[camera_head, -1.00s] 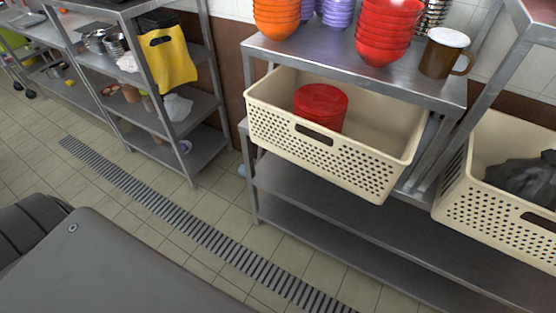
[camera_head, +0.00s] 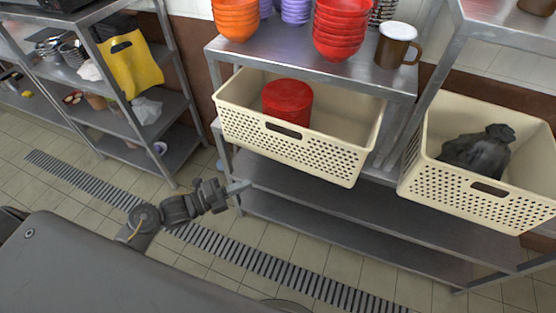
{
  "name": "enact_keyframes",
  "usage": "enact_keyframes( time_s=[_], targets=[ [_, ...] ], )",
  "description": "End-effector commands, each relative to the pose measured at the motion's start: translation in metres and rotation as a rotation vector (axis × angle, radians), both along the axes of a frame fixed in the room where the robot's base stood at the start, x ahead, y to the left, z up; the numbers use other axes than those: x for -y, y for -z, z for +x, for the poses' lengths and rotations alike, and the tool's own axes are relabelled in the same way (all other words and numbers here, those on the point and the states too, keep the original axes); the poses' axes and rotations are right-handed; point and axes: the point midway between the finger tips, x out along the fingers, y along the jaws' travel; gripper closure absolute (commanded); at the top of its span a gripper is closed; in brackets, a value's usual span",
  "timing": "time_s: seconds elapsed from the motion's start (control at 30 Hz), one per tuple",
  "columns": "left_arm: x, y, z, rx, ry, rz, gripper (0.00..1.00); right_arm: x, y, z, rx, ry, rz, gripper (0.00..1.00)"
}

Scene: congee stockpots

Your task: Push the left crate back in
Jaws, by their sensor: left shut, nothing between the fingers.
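The left crate (camera_head: 340,160) is a cream perforated basket. It sticks out from the upper part of a steel shelf unit, below the top that carries bowls. A stack of red round items (camera_head: 287,103) stands inside it. My left gripper (camera_head: 245,186) is shut and empty, in front of the unit. In the picture it shows below the crate's front wall and looks apart from it. A second cream crate (camera_head: 470,200) on the right holds a black bag (camera_head: 478,152). My right gripper is not in view.
The steel top (camera_head: 300,62) carries orange bowls (camera_head: 236,18), red bowls (camera_head: 340,28) and a brown mug (camera_head: 396,45) near its edge. A shelf with a yellow bag (camera_head: 132,66) stands at left.

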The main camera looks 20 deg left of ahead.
Motion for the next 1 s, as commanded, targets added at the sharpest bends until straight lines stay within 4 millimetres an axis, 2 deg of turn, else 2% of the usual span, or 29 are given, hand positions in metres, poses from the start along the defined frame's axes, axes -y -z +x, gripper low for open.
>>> enact_keyframes(
  time_s=[0.27, 0.73, 0.83, 1.0],
  targets=[
    [0.010, -0.003, 0.010, 0.007, 0.001, -0.002, 1.00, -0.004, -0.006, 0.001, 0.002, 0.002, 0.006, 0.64],
    [0.075, -0.004, 0.074, 0.003, 0.001, -0.003, 1.00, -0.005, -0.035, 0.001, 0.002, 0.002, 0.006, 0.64],
    [0.073, -0.004, 0.090, 0.003, -0.001, 0.000, 1.00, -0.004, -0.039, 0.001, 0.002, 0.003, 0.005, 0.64],
    [0.073, -0.001, 0.105, 0.002, 0.000, 0.001, 1.00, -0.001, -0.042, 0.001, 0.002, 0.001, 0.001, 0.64]
  ],
)
